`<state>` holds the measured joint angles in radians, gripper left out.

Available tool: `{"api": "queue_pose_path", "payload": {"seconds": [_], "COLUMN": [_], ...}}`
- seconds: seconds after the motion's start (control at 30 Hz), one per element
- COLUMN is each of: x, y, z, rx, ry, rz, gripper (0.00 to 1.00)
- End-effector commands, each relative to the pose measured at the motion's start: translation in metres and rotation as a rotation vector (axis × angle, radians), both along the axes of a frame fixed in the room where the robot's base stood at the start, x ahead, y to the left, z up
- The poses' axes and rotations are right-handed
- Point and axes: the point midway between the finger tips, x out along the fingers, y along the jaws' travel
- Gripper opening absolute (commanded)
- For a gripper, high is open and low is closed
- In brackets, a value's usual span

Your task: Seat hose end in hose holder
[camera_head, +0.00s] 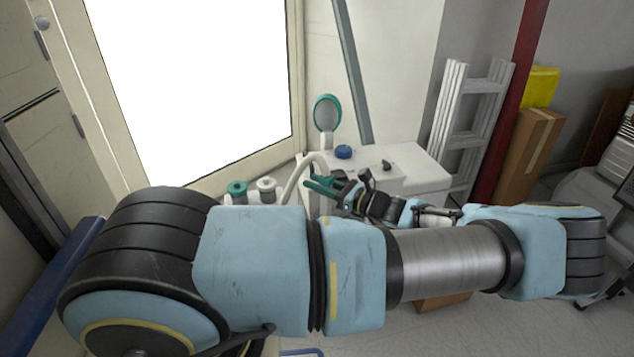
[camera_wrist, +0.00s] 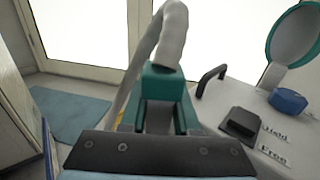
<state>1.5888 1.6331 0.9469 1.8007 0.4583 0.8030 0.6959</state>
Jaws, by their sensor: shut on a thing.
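My gripper (camera_head: 322,185) has teal fingers and is at the left side of the white compressor unit (camera_head: 420,168). In the wrist view the fingers (camera_wrist: 163,80) are shut on the pale grey hose (camera_wrist: 172,35). The hose rises from the fingertips, bends over and runs down behind them to the left. In the head view the hose (camera_head: 298,178) arches just left of the fingers. The hose's tip is hidden by the fingers. A black block (camera_wrist: 240,122) marked "Hold" and "Free" is on the unit's top, right of the fingers. I cannot tell which part is the hose holder.
On the unit are a blue knob (camera_head: 343,152), a black handle (camera_wrist: 211,78) and a raised teal-rimmed round lid (camera_head: 327,113). Teal- and white-topped canisters (camera_head: 237,190) stand left of the unit. A ladder (camera_head: 470,110) leans behind it. My arm covers much of the foreground.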

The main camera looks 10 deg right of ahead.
Motion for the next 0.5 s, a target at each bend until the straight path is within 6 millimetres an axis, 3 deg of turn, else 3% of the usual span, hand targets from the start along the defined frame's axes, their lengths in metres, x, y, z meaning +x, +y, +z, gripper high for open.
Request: {"api": "queue_pose_path", "payload": {"seconds": [0.5], "x": [0.000], "y": [0.000], "z": [-0.015], "rx": [-0.001], "ry": [-0.001], "rz": [0.000], "gripper": [0.00]}}
